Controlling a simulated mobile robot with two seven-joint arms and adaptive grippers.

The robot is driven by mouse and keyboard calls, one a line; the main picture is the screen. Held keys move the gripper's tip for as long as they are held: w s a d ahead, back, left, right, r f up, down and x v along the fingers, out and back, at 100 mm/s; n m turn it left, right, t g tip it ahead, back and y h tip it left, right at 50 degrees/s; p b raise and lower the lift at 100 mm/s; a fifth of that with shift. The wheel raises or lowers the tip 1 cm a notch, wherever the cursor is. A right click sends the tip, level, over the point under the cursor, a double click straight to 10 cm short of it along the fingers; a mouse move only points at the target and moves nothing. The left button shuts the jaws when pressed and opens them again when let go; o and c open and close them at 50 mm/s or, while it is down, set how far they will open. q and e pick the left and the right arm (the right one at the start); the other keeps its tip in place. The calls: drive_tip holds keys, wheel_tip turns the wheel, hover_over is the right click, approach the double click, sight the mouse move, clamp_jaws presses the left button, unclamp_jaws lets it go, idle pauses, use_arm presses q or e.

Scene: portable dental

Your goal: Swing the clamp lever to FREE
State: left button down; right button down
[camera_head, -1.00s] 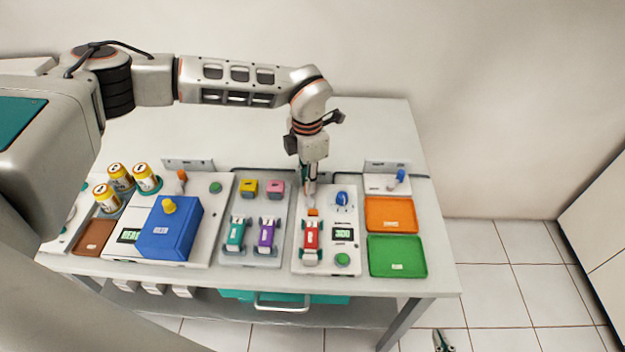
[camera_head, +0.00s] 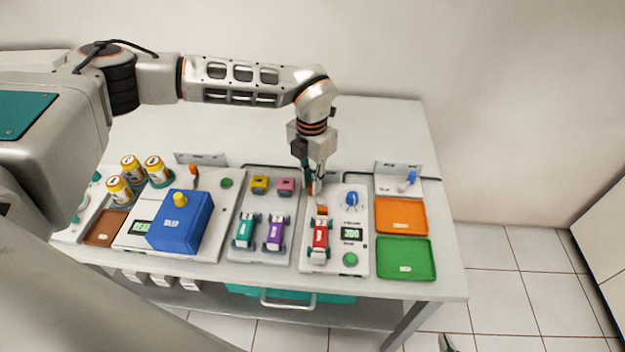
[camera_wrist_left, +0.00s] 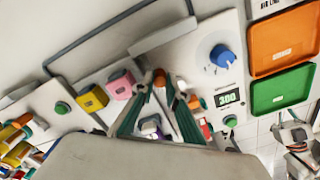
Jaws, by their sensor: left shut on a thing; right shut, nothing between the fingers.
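The clamp lever (camera_wrist_left: 159,77) has an orange tip and stands at the back left of the white panel (camera_head: 336,262) that carries the red car (camera_head: 319,240). My left gripper (camera_head: 314,192) reaches down to it from above. In the left wrist view, the left fingertips (camera_wrist_left: 160,86) close around the orange tip. The fingers hide most of the lever in the head view, and I cannot read a FREE marking. My right gripper (camera_head: 446,343) shows only as a small part at the bottom edge, shut and empty, away from the table.
The panel also has a blue knob (camera_head: 352,200), a display (camera_head: 352,233) and a green button (camera_head: 350,260). Orange (camera_head: 400,215) and green (camera_head: 404,259) trays lie to the right. A tray with teal (camera_head: 246,231) and purple (camera_head: 274,232) cars is to the left.

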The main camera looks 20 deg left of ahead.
use_arm(q)
drive_tip(key=c, duration=2)
unclamp_jaws()
wheel_tip(320, 180, up, 12)
